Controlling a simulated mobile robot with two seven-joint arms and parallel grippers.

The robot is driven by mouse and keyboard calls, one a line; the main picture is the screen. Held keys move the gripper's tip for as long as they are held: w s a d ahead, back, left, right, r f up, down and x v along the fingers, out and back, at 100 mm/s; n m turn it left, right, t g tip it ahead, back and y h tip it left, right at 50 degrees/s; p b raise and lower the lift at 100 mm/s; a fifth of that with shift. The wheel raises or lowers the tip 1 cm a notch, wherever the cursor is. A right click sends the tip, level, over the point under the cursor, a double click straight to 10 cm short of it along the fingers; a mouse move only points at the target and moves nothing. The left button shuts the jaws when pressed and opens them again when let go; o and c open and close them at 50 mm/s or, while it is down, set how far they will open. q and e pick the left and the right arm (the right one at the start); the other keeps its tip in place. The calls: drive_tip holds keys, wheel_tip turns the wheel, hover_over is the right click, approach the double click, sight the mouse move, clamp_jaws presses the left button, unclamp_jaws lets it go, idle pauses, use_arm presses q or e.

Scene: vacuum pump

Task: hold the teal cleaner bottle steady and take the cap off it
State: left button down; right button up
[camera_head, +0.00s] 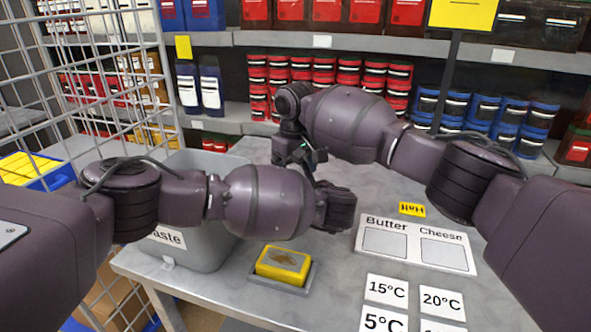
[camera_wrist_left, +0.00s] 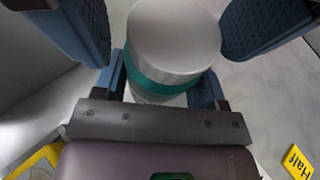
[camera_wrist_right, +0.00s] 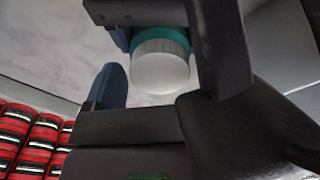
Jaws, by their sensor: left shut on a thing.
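The bottle's ribbed pale cap (camera_wrist_left: 172,30) points toward the camera in the left wrist view, with the teal bottle's band (camera_wrist_left: 155,72) just below it. The cap also shows in the right wrist view (camera_wrist_right: 160,68), with teal behind it. My left gripper (camera_wrist_left: 160,84) is shut on the bottle, one blue finger on each side below the cap. My right gripper (camera_wrist_left: 163,48) is open, its two large blue fingers spread on either side of the cap. In the right wrist view one right finger stands clear of the cap; the other is hidden. In the head view my arms hide the bottle.
Below is a grey table (camera_head: 215,283) with a yellow sponge (camera_head: 283,262) on a tray, a Butter and Cheese mat (camera_head: 415,268), temperature cards (camera_head: 387,290) and a yellow Half label (camera_head: 412,209). A grey waste bin (camera_head: 190,245) and wire cage (camera_head: 95,75) stand left. Stocked shelves (camera_head: 345,44) stand behind.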

drive_tip(key=shift+r, duration=0.1)
drive_tip(key=shift+w+r, duration=0.1)
drive_tip(key=shift+r, duration=2.35)
drive_tip(key=shift+c, duration=0.2)
wheel_tip(320, 180, up, 2)
drive_tip(key=shift+w+r+m, duration=0.15)
drive_tip(key=shift+m, duration=0.35)
drive_tip(key=shift+r+m, duration=0.35)
drive_tip(key=shift+m, duration=0.85)
drive_tip(key=m, duration=0.3)
drive_tip(key=shift+s, duration=0.25)
drive_tip(key=shift+f+m, duration=0.3)
drive_tip(key=shift+f, duration=3.8)
drive_tip(key=shift+c, duration=0.3)
